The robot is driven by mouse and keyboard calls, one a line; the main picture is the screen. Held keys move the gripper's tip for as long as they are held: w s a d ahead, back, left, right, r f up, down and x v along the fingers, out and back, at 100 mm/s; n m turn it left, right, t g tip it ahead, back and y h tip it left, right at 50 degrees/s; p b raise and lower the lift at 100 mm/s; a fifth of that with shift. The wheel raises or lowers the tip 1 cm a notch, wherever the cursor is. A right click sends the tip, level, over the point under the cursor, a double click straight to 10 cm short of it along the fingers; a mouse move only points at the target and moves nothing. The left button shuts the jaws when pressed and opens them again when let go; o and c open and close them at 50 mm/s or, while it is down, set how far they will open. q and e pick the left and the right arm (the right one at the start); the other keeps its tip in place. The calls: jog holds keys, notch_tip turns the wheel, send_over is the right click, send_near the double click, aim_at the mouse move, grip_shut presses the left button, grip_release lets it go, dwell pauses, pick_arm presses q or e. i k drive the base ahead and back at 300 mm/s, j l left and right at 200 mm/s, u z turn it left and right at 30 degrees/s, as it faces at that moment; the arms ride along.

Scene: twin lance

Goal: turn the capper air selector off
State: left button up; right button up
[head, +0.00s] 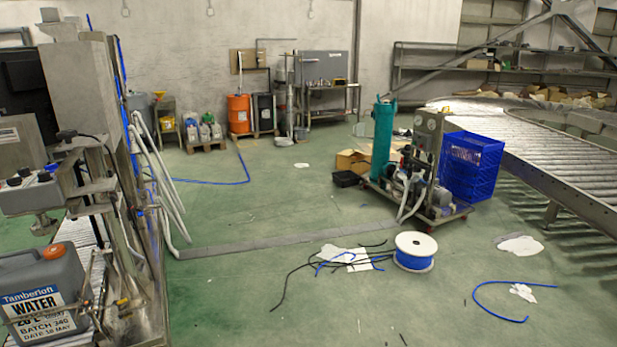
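Neither of my grippers shows in the head view. At the left edge stands a steel machine (78,85) that looks like the capper. A grey box (30,195) on it carries dark knobs (22,177) on top. Another dark knob or lever (68,134) sits on a bracket above and to the right. I cannot tell which of these is the air selector, or how it is set. A dark grey jerrycan (25,268) labelled Tamberloft WATER, with an orange cap (54,250), stands below the box.
A wheeled cart (440,213) with a teal cylinder (382,140) stands right of centre beside a blue crate (470,165). A blue hose spool (414,251), loose hoses and white patches lie on the green floor. Pale hoses (165,180) hang beside the machine. A roller conveyor (530,150) fills the right.

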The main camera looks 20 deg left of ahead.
aim_at(51, 168)
jog(key=i+j+u, duration=0.15)
jog(key=i+u, duration=0.65)
jog(key=i+l+u, duration=0.1)
jog(key=i+u, duration=0.35)
